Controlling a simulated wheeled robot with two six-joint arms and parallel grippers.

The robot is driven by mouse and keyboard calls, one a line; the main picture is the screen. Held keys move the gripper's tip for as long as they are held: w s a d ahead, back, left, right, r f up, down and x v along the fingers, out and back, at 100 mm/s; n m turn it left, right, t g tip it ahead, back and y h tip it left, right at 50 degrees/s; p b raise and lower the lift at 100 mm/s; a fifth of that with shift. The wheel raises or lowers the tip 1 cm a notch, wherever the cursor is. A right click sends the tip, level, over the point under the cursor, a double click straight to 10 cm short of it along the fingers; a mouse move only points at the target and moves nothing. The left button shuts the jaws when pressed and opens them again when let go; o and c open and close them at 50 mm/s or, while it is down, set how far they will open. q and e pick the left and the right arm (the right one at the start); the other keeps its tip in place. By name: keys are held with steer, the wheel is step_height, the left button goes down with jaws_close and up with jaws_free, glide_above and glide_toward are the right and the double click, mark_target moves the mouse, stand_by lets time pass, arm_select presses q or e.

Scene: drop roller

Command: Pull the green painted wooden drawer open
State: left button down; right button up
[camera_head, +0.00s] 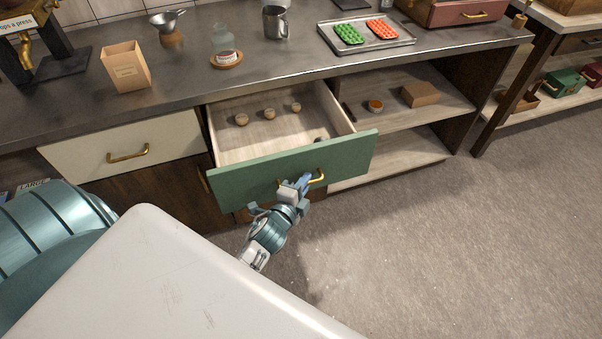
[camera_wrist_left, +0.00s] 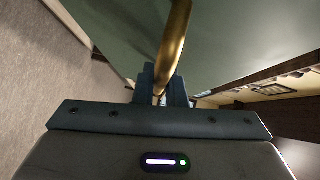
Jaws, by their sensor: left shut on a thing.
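The green painted wooden drawer (camera_head: 290,167) stands well out from the counter front, and its pale inside shows in the head view. Several small round knobs lie in it, and a dark item is partly hidden behind the front panel. My left gripper (camera_head: 302,183) is at the drawer front, shut on the brass handle (camera_head: 317,177). In the left wrist view the brass handle (camera_wrist_left: 173,45) runs between the fingers of my left gripper (camera_wrist_left: 161,88), with the green drawer front (camera_wrist_left: 225,35) behind it. My right gripper is not in view.
A white drawer (camera_head: 125,146) with a brass handle is closed to the left. Open shelves to the right hold a cardboard box (camera_head: 420,94). The counter carries a metal tray (camera_head: 367,44) with green and red molds, a metal mug (camera_head: 275,22) and a paper bag (camera_head: 126,68). The floor at right is clear.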

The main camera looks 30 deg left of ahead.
arm_select(q)
steer(key=shift+s+d, duration=0.15)
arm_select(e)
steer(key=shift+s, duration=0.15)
arm_select(q)
steer(key=c, duration=1.5)
jaws_free()
